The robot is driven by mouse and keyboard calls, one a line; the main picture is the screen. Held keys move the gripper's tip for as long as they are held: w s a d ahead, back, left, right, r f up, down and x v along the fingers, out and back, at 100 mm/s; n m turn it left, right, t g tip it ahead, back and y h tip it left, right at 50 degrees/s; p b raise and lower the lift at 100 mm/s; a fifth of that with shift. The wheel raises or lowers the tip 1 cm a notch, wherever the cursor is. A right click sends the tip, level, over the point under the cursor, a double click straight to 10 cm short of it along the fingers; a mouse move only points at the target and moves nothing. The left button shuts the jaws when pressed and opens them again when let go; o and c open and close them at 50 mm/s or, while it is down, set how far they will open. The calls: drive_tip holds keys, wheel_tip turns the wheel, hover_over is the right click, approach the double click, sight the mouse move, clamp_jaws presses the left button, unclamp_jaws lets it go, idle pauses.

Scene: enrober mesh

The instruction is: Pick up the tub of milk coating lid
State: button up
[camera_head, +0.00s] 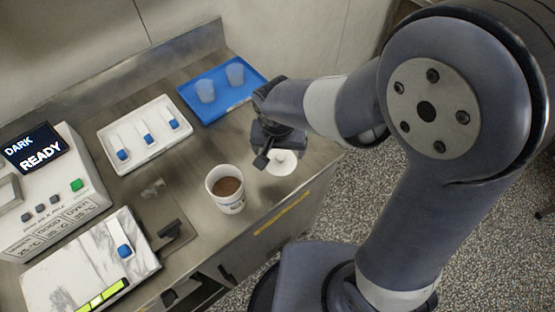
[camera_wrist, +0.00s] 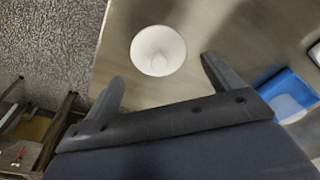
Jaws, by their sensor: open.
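The white round lid (camera_head: 282,162) lies on the steel counter near its right front edge, with a small raised knob in its middle. In the wrist view the lid (camera_wrist: 158,50) shows whole, just beyond and between my fingertips. My gripper (camera_head: 262,160) is above the lid and partly in front of it. In the wrist view my gripper (camera_wrist: 160,75) is open with nothing between its fingers. The white tub (camera_head: 226,189) stands upright and uncovered to the left of the lid, with brown coating inside.
A blue tray (camera_head: 205,113) with two translucent cups is behind. A white tray (camera_head: 108,134) holds several blue-tipped tools. A machine (camera_head: 50,205) reading "DARK READY" and a marble slab (camera_head: 75,270) with another blue-tipped tool are at left. The counter's front edge is close to the lid.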

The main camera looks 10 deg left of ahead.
sight(281, 157)
drive_tip(key=shift+o, duration=1.3)
drive_tip(key=shift+w+d+f, duration=0.1)
drive_tip(key=shift+f, duration=0.3)
drive_tip(key=shift+w+f+p, duration=0.2)
drive_tip(key=shift+f, duration=0.6)
drive_tip(key=shift+w+f+p, duration=0.15)
drive_tip(key=shift+f, duration=0.6)
drive_tip(key=shift+w+f+p, duration=0.2)
drive_tip(key=shift+f, duration=0.6)
drive_tip(key=shift+c, duration=0.2)
drive_tip(key=c, duration=1)
